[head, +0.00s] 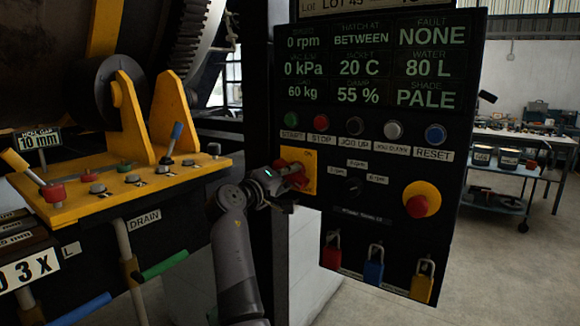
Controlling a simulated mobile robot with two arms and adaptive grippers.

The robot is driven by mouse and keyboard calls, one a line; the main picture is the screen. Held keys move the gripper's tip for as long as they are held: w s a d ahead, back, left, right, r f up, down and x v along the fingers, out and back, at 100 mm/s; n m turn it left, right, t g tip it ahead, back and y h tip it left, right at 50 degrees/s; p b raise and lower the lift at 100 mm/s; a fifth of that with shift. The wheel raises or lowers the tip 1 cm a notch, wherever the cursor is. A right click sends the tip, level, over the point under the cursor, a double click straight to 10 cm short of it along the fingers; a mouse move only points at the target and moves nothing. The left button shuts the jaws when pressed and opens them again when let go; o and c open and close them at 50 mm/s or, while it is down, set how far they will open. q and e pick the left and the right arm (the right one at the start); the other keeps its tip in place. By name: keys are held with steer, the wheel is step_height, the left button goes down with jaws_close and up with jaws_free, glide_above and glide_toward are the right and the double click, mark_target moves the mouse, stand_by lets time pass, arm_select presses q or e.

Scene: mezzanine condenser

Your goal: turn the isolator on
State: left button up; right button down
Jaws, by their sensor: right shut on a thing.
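The isolator (312,159) is a yellow plate marked ON with a red handle, at the left side of the dark control panel (462,215). My right gripper (290,178) is at the isolator and shut on its red handle (298,172). The gripper and its wrist hide part of the handle and the plate's left lower part, so the handle's exact angle is hard to tell. The display (378,66) above is lit and reads 0 rpm and fault NONE. My left gripper is not in view.
Buttons START (291,119), STOP (321,122) and RESET (435,134) sit above the isolator. A red emergency stop (420,201) is to the right. Padlocks (375,270) hang below. A yellow bracket with levers (130,185) stands close on the left. Open floor lies right of the panel.

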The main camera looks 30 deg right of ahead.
steer(key=n+p, duration=0.7)
steer(key=p, duration=0.2)
steer(key=n+p, duration=0.4)
steer(key=shift+r+n, duration=0.3)
steer(key=shift+f+n+p, duration=0.2)
steer(key=shift+n+p, duration=1.2)
steer(key=shift+p, duration=0.15)
steer(key=shift+f, duration=0.1)
steer(key=c, duration=1.4)
jaws_free()
steer(key=shift+c, duration=0.2)
steer(key=shift+a, duration=0.15)
steer(key=v, duration=1.1)
steer(key=shift+a, duration=0.4)
steer(key=shift+s, duration=0.1)
